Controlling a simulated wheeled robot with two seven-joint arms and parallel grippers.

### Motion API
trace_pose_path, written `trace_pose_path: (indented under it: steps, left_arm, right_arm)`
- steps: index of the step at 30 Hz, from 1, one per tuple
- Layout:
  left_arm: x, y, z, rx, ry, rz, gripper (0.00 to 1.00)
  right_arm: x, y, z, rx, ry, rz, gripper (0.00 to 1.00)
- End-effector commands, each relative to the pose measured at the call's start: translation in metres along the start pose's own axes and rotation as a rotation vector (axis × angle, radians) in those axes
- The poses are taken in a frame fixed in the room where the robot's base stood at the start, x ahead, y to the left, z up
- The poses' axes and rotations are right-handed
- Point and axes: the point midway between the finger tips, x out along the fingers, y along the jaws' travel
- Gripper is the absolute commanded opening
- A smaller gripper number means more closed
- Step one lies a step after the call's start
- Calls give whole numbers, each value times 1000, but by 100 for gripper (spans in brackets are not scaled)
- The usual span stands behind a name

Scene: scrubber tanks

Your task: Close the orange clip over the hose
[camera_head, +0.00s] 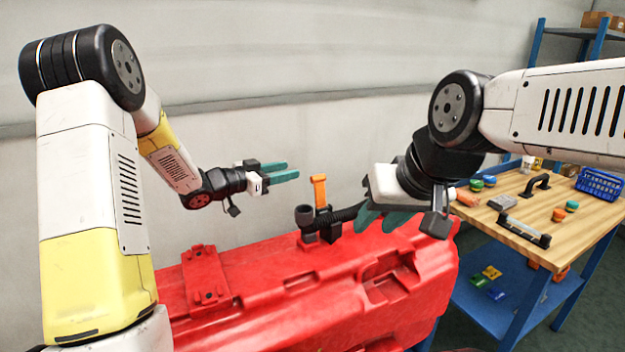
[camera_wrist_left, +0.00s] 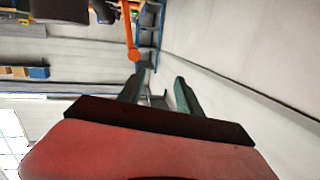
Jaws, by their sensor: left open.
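The orange clip (camera_head: 319,190) stands upright, swung open, on a black mount on the red tank (camera_head: 300,285). It also shows in the left wrist view (camera_wrist_left: 131,32), beyond the fingertips. The black ribbed hose (camera_head: 343,214) runs from beside the clip's base towards my right gripper (camera_head: 381,219). The right gripper's teal fingers point down at the hose's right end; the wrist hides whether they grip it. My left gripper (camera_head: 284,173) is open and empty, left of the clip's top and apart from it. Its spread fingers show in the left wrist view (camera_wrist_left: 158,90).
A black round port (camera_head: 304,215) stands just left of the clip. A wooden-topped blue cart (camera_head: 500,210) at the right holds small parts and a blue basket (camera_head: 600,183). A wall stands behind the tank. Free space lies above the tank's left side.

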Motion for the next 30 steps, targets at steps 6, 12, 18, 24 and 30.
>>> trace_pose_path:
  steps: [6,12,18,24,30]
  left_arm:
    - [5,32,23,-64,99,180,41]
    - [23,41,22,-70,115,208,41]
    - [55,48,18,-69,114,206,41]
    - [76,51,15,-69,114,203,41]
    - [80,52,15,-70,112,201,41]
  right_arm:
    - [0,0,0,0,0,0,36]
    - [0,0,0,0,0,0,36]
    - [0,0,0,0,0,0,36]
    - [0,0,0,0,0,0,36]
    - [0,0,0,0,0,0,36]
